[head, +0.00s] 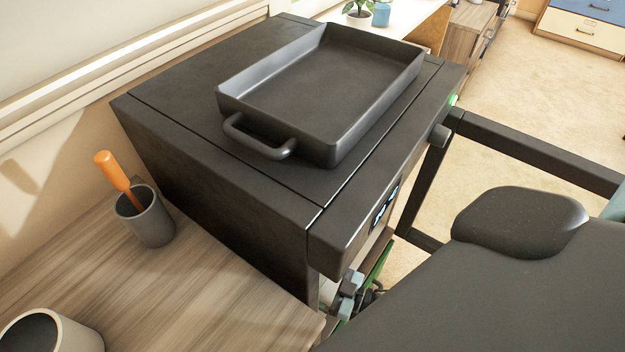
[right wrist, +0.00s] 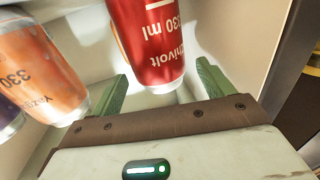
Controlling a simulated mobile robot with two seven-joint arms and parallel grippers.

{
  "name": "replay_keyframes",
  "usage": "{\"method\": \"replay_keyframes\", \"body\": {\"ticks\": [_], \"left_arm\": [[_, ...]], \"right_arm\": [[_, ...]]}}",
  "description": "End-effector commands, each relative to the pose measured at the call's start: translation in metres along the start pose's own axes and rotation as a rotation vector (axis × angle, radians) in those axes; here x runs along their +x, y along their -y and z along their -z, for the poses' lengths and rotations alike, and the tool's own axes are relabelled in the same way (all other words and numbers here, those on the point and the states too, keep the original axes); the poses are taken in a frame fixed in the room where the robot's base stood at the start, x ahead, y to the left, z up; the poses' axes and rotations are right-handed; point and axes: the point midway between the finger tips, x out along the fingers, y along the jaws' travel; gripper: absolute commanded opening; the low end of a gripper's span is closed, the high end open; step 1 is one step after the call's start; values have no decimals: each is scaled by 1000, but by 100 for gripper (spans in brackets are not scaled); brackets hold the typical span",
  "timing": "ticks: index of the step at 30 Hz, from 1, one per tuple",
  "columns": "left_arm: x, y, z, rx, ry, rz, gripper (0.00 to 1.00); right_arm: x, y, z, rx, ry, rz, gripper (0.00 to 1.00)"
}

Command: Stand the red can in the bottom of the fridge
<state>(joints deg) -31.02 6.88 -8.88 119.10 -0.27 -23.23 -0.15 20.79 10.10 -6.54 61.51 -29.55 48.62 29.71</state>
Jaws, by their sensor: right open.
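The red can (right wrist: 152,45) shows in the right wrist view, its print upside down in the picture. Its near end sits between the tips of my right gripper's (right wrist: 162,72) green fingers, with a visible gap on each side. The gripper is open. Pale inner walls (right wrist: 232,35) surround the can. In the head view the black fridge (head: 215,205) stands beside the wooden counter, and its dark door frame (head: 540,152) stands out to the right. The fridge's inside is mostly hidden there, and the red can does not show. My left gripper is not in view.
An orange can (right wrist: 42,75) stands left of the red one, with a purple can (right wrist: 8,115) at the picture's edge. A black tray (head: 320,85) lies on the fridge top. A grey cup (head: 148,220) with an orange-handled tool stands on the counter (head: 190,290).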

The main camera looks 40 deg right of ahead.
Motion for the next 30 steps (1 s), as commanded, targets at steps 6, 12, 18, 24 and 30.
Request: {"method": "replay_keyframes", "body": {"ticks": [6, 12, 18, 24, 30], "left_arm": [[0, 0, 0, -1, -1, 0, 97], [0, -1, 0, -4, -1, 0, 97], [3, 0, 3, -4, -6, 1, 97], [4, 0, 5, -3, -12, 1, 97], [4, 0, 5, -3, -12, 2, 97]], "right_arm": [[-46, 0, -1, -1, 4, 1, 80], [-83, 0, -1, -1, 3, 2, 80], [-103, 0, 0, 0, 2, 1, 80], [-108, 0, 0, -1, 1, 1, 80], [-108, 0, 0, -1, 0, 1, 80]]}}
